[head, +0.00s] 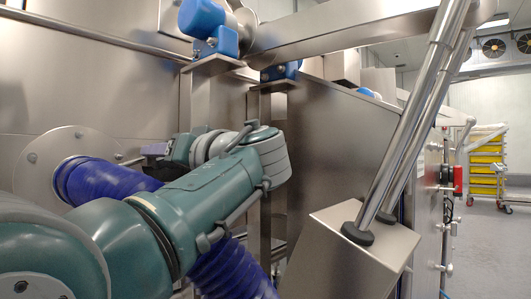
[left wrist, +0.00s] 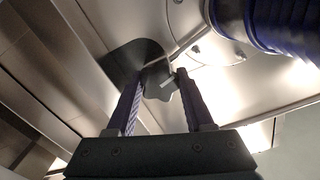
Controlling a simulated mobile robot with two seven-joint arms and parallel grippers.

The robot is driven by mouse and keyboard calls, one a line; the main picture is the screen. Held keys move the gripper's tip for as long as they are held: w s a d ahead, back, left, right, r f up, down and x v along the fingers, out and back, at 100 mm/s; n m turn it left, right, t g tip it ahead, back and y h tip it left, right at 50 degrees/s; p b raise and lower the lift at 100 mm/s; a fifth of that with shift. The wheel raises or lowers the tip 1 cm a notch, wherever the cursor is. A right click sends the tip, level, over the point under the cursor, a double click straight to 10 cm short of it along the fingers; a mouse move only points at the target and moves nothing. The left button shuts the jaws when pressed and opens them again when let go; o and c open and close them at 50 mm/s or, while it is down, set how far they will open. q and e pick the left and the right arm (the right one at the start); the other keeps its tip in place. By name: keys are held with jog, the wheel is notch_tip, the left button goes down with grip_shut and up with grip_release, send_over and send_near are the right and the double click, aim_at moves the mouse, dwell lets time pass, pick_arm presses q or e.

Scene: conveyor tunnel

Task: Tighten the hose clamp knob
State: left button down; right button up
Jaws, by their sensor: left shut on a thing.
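My left gripper (head: 154,150) reaches toward the steel wall, beyond the blue ribbed hose (head: 95,180). In the left wrist view its two fingers (left wrist: 160,76) stand on either side of a dark grey lobed knob (left wrist: 158,88) and are shut on it. The knob sits close to the steel surface. In the head view the knob is hidden behind the hose and my arm. The hose also shows at the top right of the left wrist view (left wrist: 265,25). The clamp band itself cannot be made out clearly. My right gripper is not in view.
A round flange plate (head: 45,150) surrounds the hose end on the steel wall. Blue motors (head: 202,18) sit above the arm. A steel box (head: 352,255) with two slanted tubes (head: 415,110) stands at right. Open floor and a rack of yellow trays (head: 486,165) lie farther right.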

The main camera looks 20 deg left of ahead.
pick_arm(q)
jog(key=m+p, duration=0.2)
jog(key=m, duration=0.3)
jog(key=shift+r+m+p, duration=0.15)
jog(key=shift+m+p, duration=0.15)
jog(key=shift+p, duration=0.05)
jog(key=m+p, duration=0.3)
jog(key=m, duration=0.2)
jog(key=shift+m, duration=0.3)
jog(key=m+p, duration=0.2)
jog(key=m, duration=0.3)
jog(key=shift+m+p, duration=0.95)
jog(key=shift+m, duration=1.55)
jog(key=shift+f, duration=0.2)
jog(key=shift+c, duration=1.4)
grip_release()
jog(key=shift+r, duration=0.1)
